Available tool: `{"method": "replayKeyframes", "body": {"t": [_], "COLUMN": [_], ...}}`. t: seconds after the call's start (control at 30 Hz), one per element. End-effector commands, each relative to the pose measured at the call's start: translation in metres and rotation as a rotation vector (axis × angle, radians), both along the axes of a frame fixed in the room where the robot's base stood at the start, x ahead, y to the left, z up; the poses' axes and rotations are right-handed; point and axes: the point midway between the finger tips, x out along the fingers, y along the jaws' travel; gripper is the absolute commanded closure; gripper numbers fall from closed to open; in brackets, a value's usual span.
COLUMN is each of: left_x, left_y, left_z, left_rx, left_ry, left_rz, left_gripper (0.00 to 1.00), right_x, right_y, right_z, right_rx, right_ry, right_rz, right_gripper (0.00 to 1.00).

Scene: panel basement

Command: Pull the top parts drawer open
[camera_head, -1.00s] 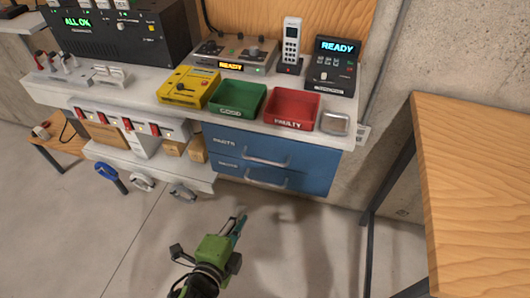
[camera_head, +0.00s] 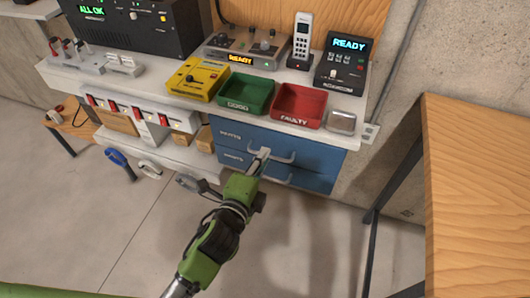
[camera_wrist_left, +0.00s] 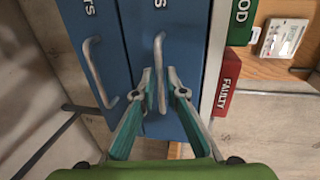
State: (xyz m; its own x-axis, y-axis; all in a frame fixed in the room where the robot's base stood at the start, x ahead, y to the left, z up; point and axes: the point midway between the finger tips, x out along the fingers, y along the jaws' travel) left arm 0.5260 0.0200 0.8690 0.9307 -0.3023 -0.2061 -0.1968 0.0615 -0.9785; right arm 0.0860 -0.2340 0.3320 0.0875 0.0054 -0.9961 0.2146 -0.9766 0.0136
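The top drawer (camera_head: 318,154), blue and labelled PARTS, is flush in the unit under the counter. Its grey bar handle (camera_head: 288,159) shows partly in the head view, and the handle also shows in the left wrist view (camera_wrist_left: 160,62). My left gripper (camera_head: 261,158) is at the left part of this handle. In the left wrist view the gripper's two teal fingers (camera_wrist_left: 160,82) stand apart, one on each side of the handle, with gaps visible. My right gripper is in neither current view.
A second blue drawer (camera_head: 315,182) with its own handle (camera_wrist_left: 97,72) is directly below. Green (camera_head: 246,94) and red (camera_head: 298,105) trays stand on the counter above. A wooden table (camera_head: 478,190) stands at the right. The floor before the drawers is clear.

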Motion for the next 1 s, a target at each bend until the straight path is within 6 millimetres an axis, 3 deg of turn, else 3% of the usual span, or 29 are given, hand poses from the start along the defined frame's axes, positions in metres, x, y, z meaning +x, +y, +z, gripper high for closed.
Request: {"method": "replayKeyframes", "body": {"t": [0.27,0.5,0.57,1.0], "left_x": [0.019,0.019,0.019,0.013], "left_y": [-0.006,-0.006,-0.006,-0.004], "left_z": [-0.005,-0.005,-0.005,-0.004], "left_rx": [0.000,0.000,0.000,0.001], "left_ry": [0.000,0.000,0.000,0.004], "left_rz": [0.000,0.000,0.000,0.000], "left_gripper": [0.88,0.88,1.00,1.00], "right_x": [0.002,0.003,0.003,0.005], "right_y": [-0.003,-0.004,-0.004,-0.003], "right_z": [0.001,0.001,0.001,0.006], "right_rx": [-0.004,-0.004,-0.004,-0.003], "right_ry": [-0.002,-0.003,-0.003,-0.007], "right_rz": [0.000,-0.002,-0.002,-0.002], "right_gripper": [0.60,0.60,0.60,0.60]}}
